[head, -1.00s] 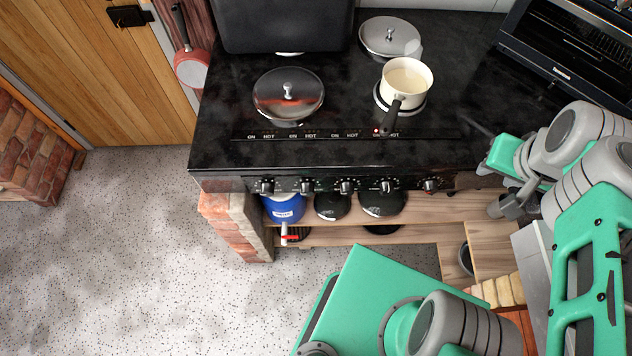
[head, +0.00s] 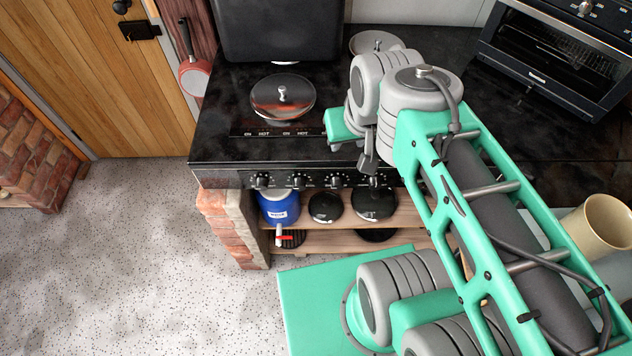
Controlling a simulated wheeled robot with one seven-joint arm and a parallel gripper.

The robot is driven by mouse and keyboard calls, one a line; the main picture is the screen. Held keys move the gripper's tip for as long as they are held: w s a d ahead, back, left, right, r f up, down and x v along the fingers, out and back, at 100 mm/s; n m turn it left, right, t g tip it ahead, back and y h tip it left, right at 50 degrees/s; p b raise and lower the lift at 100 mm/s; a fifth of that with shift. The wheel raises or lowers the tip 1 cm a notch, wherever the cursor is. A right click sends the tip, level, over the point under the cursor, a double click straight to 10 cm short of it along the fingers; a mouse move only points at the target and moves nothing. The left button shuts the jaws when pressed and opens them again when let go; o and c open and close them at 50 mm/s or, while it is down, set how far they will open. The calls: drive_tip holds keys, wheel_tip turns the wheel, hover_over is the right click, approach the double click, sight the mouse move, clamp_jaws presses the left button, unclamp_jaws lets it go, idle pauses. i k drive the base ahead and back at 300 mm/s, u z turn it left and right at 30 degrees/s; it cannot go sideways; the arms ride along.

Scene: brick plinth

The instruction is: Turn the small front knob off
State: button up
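The black cooker's front panel carries a row of small black knobs: the first knob (head: 262,180), the second knob (head: 300,180), the third knob (head: 336,180) and the fourth knob (head: 374,181). A fifth knob at the right end is hidden behind my arm. I cannot read the marks that tell which is the small front one. My gripper (head: 368,162) points down at the hob's front edge, just above the fourth knob. Touching or apart is unclear, and its finger gap cannot be made out. My arm hides the cream saucepan and the right-hand indicator lights.
A lidded hotplate (head: 283,97) is at the hob's front left; another lid (head: 375,42) shows behind. A toaster oven (head: 560,55) stands right, a beige mug (head: 601,224) nearer. Below, a shelf (head: 400,222) holds a blue container (head: 280,208) and dark round items (head: 325,207).

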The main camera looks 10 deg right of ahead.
sight(374, 183)
drive_tip(key=z, duration=0.05)
drive_tip(key=k, duration=0.75)
drive_tip(key=u, duration=1.3)
